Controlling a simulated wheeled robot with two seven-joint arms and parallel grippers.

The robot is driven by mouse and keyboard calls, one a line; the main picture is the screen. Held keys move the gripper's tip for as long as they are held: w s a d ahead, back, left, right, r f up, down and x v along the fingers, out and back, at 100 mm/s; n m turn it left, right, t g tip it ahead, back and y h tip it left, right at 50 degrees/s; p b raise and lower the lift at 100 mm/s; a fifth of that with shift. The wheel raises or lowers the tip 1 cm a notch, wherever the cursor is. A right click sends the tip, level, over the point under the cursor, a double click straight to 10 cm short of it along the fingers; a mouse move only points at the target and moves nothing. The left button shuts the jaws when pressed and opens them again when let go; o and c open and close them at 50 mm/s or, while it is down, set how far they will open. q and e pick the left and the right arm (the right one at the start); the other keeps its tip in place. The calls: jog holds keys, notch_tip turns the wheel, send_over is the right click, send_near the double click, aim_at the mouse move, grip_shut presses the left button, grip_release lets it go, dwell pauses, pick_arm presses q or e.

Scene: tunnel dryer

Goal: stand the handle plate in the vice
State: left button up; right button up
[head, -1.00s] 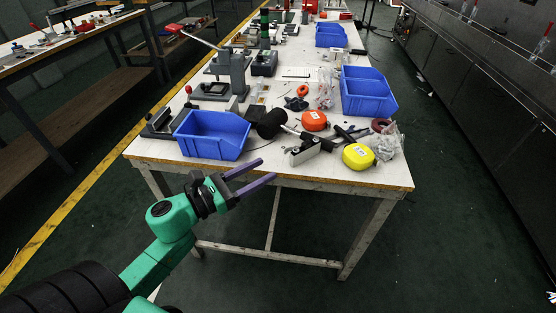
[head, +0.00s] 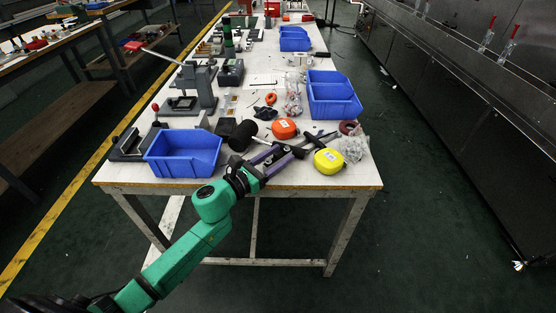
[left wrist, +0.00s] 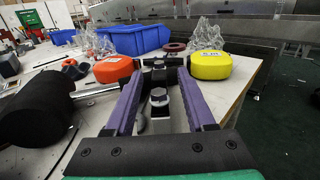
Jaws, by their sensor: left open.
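A small grey metal piece with bolts (left wrist: 160,107), which looks like the handle plate, lies near the table's front edge. It sits between the two purple fingers of my left gripper (left wrist: 158,72), with gaps visible on both sides. In the head view my left gripper (head: 284,152) is open and low over the table, and its fingers cover much of the piece. A dark vice-like fixture with a red-knobbed lever (head: 128,147) stands at the table's left front and looks empty. My right gripper is not in view.
A blue bin (head: 184,166) stands between the fixture and my gripper. A black mallet (head: 243,135), an orange tape measure (head: 284,129), a yellow tape measure (head: 328,161) and a dark T-shaped tool (left wrist: 158,70) crowd the gripper. A lever press (head: 195,88) stands farther back.

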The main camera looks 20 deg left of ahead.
pick_arm(q)
grip_shut()
dwell(1.3)
